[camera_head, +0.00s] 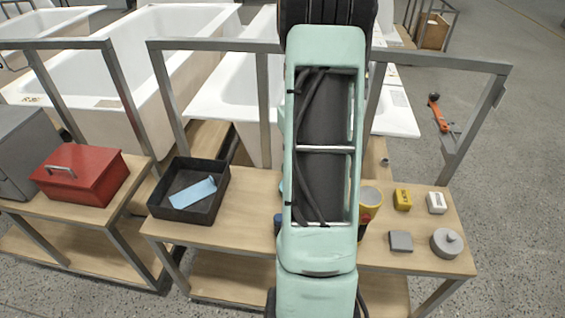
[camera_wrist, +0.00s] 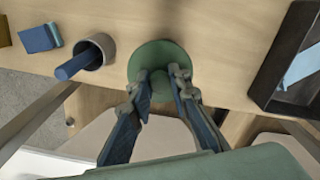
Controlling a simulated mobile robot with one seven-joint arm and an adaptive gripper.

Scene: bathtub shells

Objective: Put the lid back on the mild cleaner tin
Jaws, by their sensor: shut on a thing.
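A round green lid (camera_wrist: 146,52) with a knob shows in the wrist view, over the light wooden bench top. My gripper (camera_wrist: 160,82) is shut on the lid's knob, with one finger on each side. I cannot tell whether the lid rests on something or is held up. In the head view my arm hides the gripper and the lid. A yellow cylinder (camera_head: 371,196) with a dark red part stands just right of my arm, partly hidden. I cannot read any label that marks the mild cleaner tin.
A grey cup (camera_wrist: 105,44) with a blue rod stands left of the lid, near a blue block (camera_wrist: 40,38). A black tray (camera_head: 160,203) lies left of my arm. A grey knobbed round container (camera_head: 447,243), yellow block (camera_head: 403,199) and white block (camera_head: 437,203) stand right.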

